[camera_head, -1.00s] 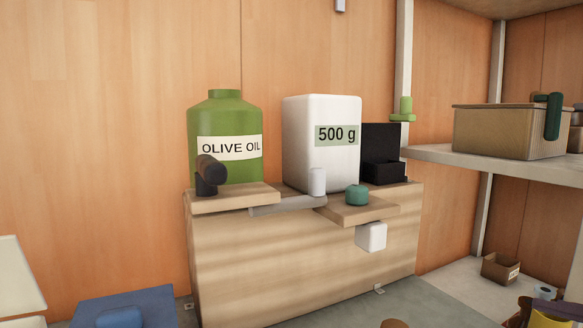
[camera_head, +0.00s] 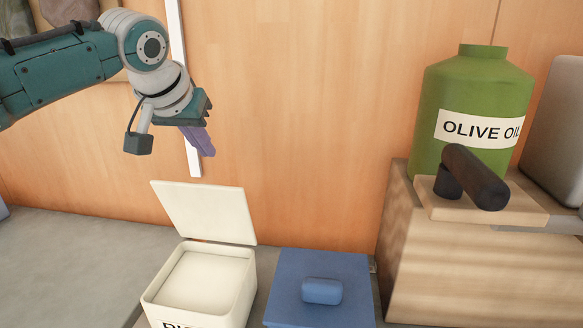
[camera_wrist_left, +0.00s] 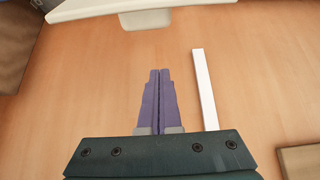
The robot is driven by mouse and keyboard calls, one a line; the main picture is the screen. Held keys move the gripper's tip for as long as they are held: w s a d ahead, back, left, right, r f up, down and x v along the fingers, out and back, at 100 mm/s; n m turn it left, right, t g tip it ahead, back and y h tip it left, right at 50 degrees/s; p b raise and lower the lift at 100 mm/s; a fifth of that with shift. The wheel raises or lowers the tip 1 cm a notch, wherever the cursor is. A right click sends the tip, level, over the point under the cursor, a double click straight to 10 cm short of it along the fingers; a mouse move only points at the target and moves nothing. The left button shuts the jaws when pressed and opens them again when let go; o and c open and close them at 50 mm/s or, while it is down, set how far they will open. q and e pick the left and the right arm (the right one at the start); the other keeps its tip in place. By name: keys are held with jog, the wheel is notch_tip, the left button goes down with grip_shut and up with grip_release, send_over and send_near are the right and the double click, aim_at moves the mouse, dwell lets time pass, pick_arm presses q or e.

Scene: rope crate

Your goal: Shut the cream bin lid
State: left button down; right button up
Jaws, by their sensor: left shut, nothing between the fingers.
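My left gripper (camera_head: 208,152) is shut and empty, above and behind the lid, pointing down. In the left wrist view its purple fingers (camera_wrist_left: 158,75) are together, and the lid (camera_wrist_left: 140,8) shows at the top edge, apart from them. My right gripper is not in view.
A blue box (camera_head: 320,262) with a blue knob stands just right of the bin. A green olive oil container (camera_head: 472,100) and a dark cylinder handle (camera_head: 475,178) sit on a wooden block further right.

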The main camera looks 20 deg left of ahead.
aim_at(204, 182)
pick_arm(q)
jog(key=shift+s+d+f+p, duration=0.1)
jog(key=shift+s+f+p, duration=0.15)
jog(key=shift+f, duration=0.45)
jog(key=shift+s+d+f+p, duration=0.1)
jog(key=shift+s+f+p, duration=0.15)
jog(key=shift+f, duration=0.4)
jog(key=shift+s+f+p, duration=0.15)
jog(key=shift+s+f, duration=0.15)
jog(key=shift+f, duration=0.4)
